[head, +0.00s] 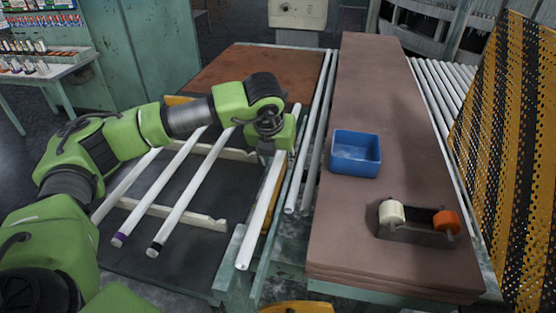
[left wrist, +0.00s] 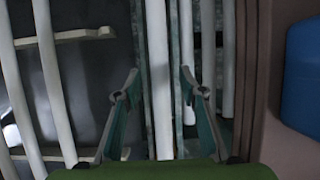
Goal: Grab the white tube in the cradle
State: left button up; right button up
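Several white tubes lie on the left: one with a purple end (head: 160,190), one with a black end (head: 192,194) and a plain one (head: 126,184). They rest across pale notched rails (head: 180,212) of the cradle. Another white tube (head: 262,212) lies to the right, past the rail ends; what bears it is unclear. My left gripper (head: 272,148) is over its far part, its fingers mostly hidden in the head view. In the left wrist view the gripper (left wrist: 158,95) is open, with this tube (left wrist: 158,60) between its fingers and gaps on both sides. My right gripper is not in view.
Grey pipes (head: 312,150) run close to the right of the gripper. Beyond them a brown bench (head: 375,90) holds a blue bin (head: 356,154) and a tape dispenser (head: 415,226). A rusty plate (head: 245,75) lies behind. A perforated striped guard (head: 510,140) stands far right.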

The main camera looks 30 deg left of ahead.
pick_arm(q)
grip_shut()
jog(key=shift+r, duration=0.15)
